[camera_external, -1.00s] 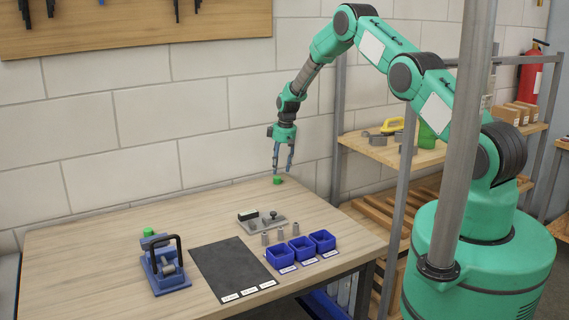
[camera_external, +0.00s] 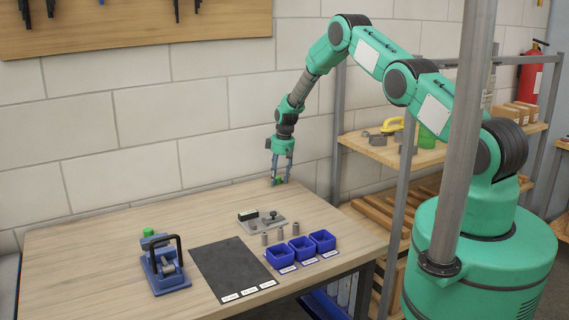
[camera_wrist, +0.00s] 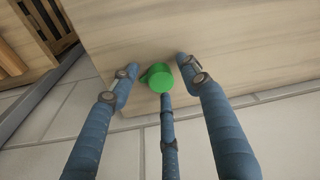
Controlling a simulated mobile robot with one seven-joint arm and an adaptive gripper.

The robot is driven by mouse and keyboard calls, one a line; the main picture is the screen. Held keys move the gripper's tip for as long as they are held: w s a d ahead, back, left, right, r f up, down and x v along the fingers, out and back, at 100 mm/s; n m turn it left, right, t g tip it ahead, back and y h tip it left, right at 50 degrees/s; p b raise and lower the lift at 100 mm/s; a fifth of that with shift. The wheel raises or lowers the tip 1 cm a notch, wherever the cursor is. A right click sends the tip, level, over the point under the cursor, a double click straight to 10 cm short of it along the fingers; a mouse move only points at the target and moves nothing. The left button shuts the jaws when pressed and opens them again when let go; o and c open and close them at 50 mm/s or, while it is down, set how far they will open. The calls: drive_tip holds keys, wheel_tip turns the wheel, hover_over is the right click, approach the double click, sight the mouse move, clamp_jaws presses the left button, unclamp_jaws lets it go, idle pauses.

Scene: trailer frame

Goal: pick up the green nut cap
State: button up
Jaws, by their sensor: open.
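The green nut cap (camera_external: 278,181) stands on the table (camera_external: 120,225) near its far right corner. In the wrist view the green nut cap (camera_wrist: 158,77) lies between the fingers, close to the table's edge. My gripper (camera_external: 279,181) is lowered around it, fingers pointing down. In the wrist view my gripper (camera_wrist: 156,78) shows blue-grey fingers spread on both sides of the cap and one below it. The side fingers stand apart from the cap. I cannot tell whether the lower finger touches it.
Another green piece (camera_external: 149,232) sits by the blue vise (camera_external: 166,268) at front left. A grey fixture (camera_external: 262,221), several grey pegs, blue bins (camera_external: 302,249) and a dark mat (camera_external: 232,268) occupy the table's middle and right. The wall is close behind the cap.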

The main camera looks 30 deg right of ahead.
sight(277, 177)
idle(0.3)
drive_tip(key=c, duration=0.8)
drive_tip(key=shift+r, duration=0.2)
drive_tip(key=shift+r, duration=0.8)
drive_tip(key=shift+s+r+b, duration=0.1)
drive_tip(key=shift+r+b, duration=0.3)
drive_tip(key=shift+r, duration=0.45)
drive_tip(key=s, duration=0.5)
drive_tip(key=s+r+b, duration=0.1)
drive_tip(key=s, duration=0.9)
drive_tip(key=shift+s+d+r+b, duration=0.2)
drive_tip(key=shift+s+d+b, duration=0.05)
drive_tip(key=shift+s+b, duration=0.15)
